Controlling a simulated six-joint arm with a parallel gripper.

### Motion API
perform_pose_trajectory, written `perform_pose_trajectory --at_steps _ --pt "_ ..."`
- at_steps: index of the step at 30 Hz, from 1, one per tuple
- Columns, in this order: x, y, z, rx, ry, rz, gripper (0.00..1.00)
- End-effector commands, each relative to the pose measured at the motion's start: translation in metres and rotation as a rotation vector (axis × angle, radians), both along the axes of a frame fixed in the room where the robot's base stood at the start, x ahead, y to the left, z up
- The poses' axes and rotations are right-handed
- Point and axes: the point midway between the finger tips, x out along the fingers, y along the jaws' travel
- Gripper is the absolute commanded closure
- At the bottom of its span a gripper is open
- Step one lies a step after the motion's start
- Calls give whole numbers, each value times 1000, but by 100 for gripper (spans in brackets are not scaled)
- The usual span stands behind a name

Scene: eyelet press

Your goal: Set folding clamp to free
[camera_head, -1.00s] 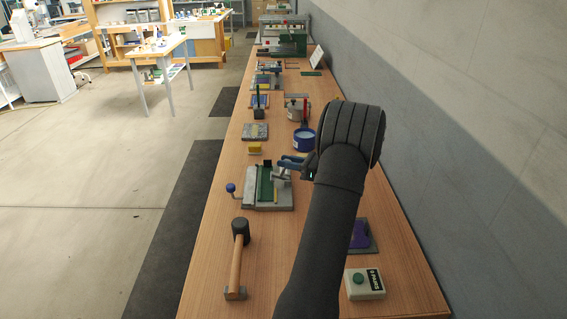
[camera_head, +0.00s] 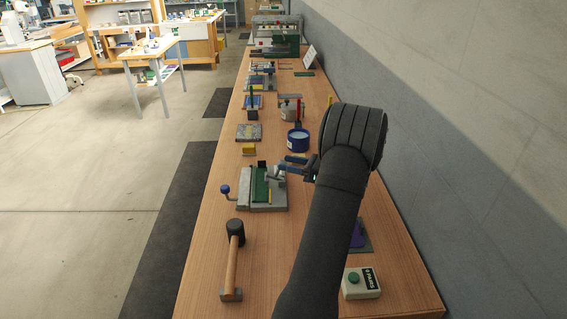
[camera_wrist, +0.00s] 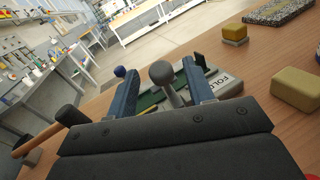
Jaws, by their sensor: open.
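The folding clamp device (camera_head: 262,188) sits on the bench left of my arm, with a grey base, a green bed and a blue ball lever (camera_head: 225,189) at its left. In the wrist view its label reading "FOLD" (camera_wrist: 231,80) is partly hidden by my right finger. A grey ball knob on a post (camera_wrist: 162,73) stands up from the device. My gripper (camera_wrist: 159,68) is open, its blue fingers on either side of the knob, apparently without gripping it. In the head view my gripper (camera_head: 292,164) is at the device's right edge.
A mallet (camera_head: 233,262) lies in front of the device. A yellow block (camera_head: 249,149) and a blue tub (camera_head: 298,140) stand behind it. A pale box with a green button (camera_head: 360,283) is at the front right. The wall bounds the bench's right side.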

Motion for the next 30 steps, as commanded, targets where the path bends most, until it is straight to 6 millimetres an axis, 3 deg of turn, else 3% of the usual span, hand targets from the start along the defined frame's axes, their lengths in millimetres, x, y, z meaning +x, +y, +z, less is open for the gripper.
perform_pose_trajectory --at_steps 6,12,25,30 --pt "-17 -47 0 -1 0 -4 52" --pt "-29 -77 0 -1 -1 -2 52" --pt "-33 -88 1 0 -1 0 52" --pt "-34 -80 4 18 52 -28 86"
